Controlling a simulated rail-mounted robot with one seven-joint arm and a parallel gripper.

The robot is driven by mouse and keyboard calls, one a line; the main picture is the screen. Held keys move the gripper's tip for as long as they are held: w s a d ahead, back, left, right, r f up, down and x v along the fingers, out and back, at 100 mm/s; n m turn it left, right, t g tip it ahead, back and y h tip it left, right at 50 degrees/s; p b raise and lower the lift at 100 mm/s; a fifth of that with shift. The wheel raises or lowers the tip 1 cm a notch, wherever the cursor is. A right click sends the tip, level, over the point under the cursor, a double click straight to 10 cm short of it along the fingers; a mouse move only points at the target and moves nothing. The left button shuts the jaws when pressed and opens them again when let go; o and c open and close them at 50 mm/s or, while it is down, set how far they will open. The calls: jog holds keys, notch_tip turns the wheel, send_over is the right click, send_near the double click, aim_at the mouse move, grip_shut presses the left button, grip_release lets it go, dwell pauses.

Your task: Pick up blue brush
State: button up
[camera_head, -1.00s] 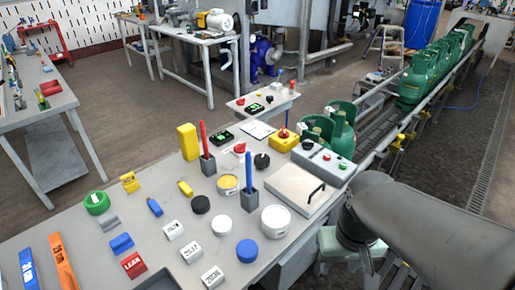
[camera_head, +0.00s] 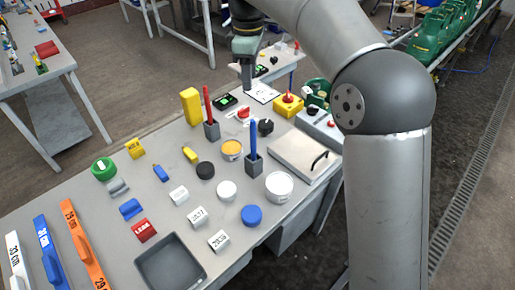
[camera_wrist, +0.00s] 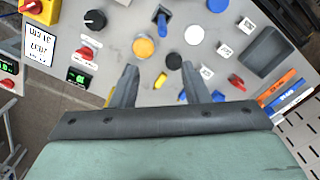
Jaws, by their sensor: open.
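My gripper (camera_wrist: 160,68) is open and empty, above the table and pointing down. In the head view my gripper (camera_head: 247,86) is over the far end of the table, well away from the brushes.
A tall yellow block (camera_head: 190,106), a white tub (camera_head: 279,187), a grey tray (camera_head: 170,264) and several small blocks share the table.

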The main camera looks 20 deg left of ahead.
aim_at(253, 120)
notch_tip(253, 120, down, 11)
jog(key=shift+r, duration=0.15)
jog(key=f, duration=0.1)
jog(key=f+p, duration=0.1)
jog(key=f, duration=0.1)
jog(key=d+f, duration=0.1)
jog(key=shift+s+f, duration=0.3)
jog(key=shift+f, duration=0.45)
grip_shut()
